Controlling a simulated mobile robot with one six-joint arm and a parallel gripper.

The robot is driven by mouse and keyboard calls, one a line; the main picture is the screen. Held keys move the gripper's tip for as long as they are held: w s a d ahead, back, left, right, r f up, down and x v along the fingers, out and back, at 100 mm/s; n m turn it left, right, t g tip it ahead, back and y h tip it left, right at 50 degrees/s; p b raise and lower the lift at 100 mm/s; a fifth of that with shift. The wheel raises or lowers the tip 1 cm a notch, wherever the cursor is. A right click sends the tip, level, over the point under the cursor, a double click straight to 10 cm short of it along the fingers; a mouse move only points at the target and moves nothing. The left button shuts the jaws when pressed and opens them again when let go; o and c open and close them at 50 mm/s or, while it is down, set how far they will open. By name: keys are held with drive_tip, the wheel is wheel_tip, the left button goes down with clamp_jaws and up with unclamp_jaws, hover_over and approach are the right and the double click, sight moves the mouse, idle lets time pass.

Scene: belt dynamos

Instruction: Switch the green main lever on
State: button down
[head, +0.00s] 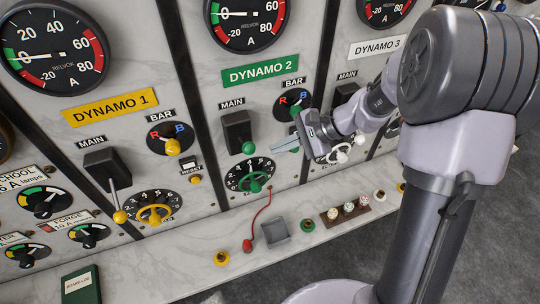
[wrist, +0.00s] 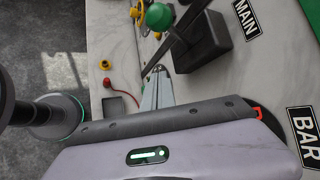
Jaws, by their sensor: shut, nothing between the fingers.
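The DYNAMO 2 main lever ends in a green ball knob (head: 249,148) and hangs down from its black switch box (head: 237,129). In the wrist view the green knob (wrist: 160,17) is at the top, beside the black box (wrist: 204,45). My gripper (head: 276,147) is just right of the knob, its pale fingers pointing left, with a small gap between them in the picture. In the wrist view the fingers (wrist: 158,76) are together and empty, below the knob. I cannot tell the gap in depth.
A green handwheel (head: 249,184) is below the lever, and the BAR selector (head: 291,103) is to its upper right. A red cord (head: 262,212) with a red plug (head: 247,245) and a grey tray (head: 275,232) are on the ledge. The yellow-knobbed DYNAMO 1 lever (head: 119,216) hangs down at left.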

drive_tip(key=d+r, duration=0.4)
drive_tip(key=r, duration=0.1)
drive_tip(key=shift+s+r, duration=0.15)
drive_tip(key=shift+s, duration=0.3)
drive_tip(key=shift+a, duration=0.1)
